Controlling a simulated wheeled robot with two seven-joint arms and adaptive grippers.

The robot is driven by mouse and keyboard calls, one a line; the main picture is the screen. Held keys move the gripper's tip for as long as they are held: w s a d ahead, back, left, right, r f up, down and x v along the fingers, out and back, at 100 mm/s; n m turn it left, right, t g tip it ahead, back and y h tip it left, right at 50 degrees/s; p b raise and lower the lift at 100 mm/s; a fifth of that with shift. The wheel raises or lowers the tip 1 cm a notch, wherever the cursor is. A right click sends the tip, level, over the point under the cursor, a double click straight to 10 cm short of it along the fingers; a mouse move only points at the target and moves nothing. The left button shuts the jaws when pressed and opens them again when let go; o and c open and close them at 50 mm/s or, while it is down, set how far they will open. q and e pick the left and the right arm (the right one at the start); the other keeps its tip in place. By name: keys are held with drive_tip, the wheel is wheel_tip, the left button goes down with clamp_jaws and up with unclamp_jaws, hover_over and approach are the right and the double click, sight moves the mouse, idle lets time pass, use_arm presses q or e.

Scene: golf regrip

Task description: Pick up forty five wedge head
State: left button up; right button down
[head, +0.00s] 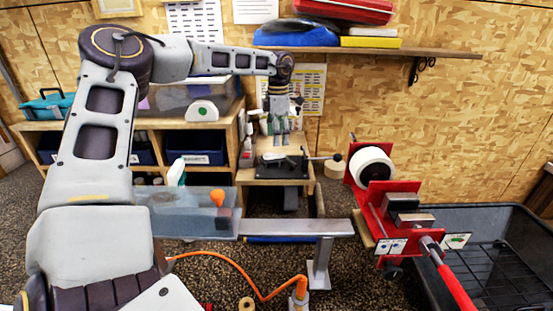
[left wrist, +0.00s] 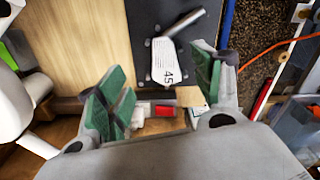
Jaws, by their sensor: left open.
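The forty five wedge head (left wrist: 162,62) shows in the left wrist view as a pale face marked "45" with a short grey metal hosel (left wrist: 186,22) pointing up and right. It lies on a dark plate (left wrist: 148,18). My left gripper (left wrist: 160,80) is open, with its green-padded fingers on either side of the view and the head in the gap between them, apart from both. In the head view my left gripper (head: 281,139) points down above the small wooden bench at the back. I cannot make out the wedge head clearly there. My right gripper is not in view.
A dark fixture (head: 282,167) with a lever stands on the bench below the gripper. A red machine with a white roll (head: 373,167) is at right, beside a black cart (head: 500,250). A clear bin (head: 185,215) is in front. A shelf (head: 440,52) hangs above.

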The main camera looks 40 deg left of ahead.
sight(277, 155)
use_arm(q)
drive_tip(key=shift+f, duration=0.75)
drive_tip(key=shift+s+f+p, duration=0.15)
drive_tip(key=shift+f+p, duration=0.55)
drive_tip(key=shift+f, duration=1.9)
drive_tip(key=shift+c, duration=0.8)
drive_tip(key=c, duration=0.9)
